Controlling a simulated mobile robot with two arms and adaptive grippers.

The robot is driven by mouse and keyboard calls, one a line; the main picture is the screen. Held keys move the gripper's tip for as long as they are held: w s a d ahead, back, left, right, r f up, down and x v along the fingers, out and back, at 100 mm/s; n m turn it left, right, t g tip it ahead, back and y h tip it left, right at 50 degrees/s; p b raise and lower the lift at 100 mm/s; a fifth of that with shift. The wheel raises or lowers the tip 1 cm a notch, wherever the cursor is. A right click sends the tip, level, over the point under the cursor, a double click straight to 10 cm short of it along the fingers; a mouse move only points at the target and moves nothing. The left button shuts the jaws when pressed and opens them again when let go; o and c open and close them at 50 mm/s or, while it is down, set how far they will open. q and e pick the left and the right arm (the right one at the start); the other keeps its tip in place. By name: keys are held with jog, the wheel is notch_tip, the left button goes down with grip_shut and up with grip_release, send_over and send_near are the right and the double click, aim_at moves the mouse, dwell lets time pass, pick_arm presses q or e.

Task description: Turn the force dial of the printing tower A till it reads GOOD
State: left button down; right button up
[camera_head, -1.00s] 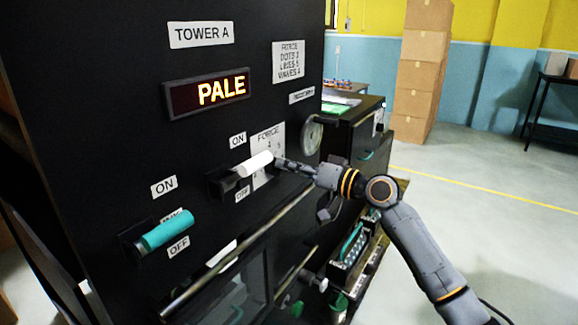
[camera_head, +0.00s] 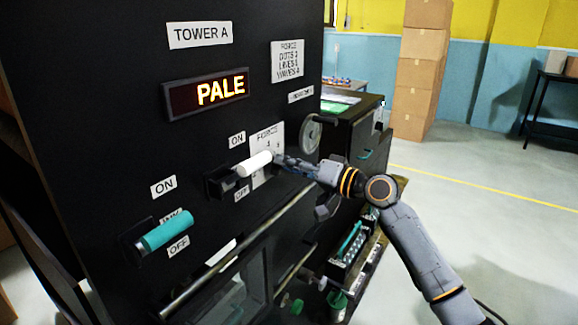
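The printing tower (camera_head: 100,90) is a black panel with a "TOWER A" sign (camera_head: 199,33). Its display (camera_head: 206,94) reads PALE in lit letters. A white label headed "FORCE" (camera_head: 266,140) is right of the white-handled ON/OFF lever (camera_head: 254,164). My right gripper (camera_head: 276,160) reaches in from the right, its fingertips at the label's lower right, close to the white handle's end. It hides part of this area, and I cannot make out the force dial's knob. Whether the fingers are open or shut, or touching anything, is unclear. My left gripper is out of view.
A teal-handled ON/OFF lever (camera_head: 166,231) sticks out at lower left. A metal bar (camera_head: 240,252) runs below the levers. A grey round disc (camera_head: 311,137) stands just behind my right gripper. Stacked cardboard boxes (camera_head: 420,70) are far back; the floor at right is clear.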

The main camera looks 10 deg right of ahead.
dwell(0.3)
jog(key=v, duration=1.2)
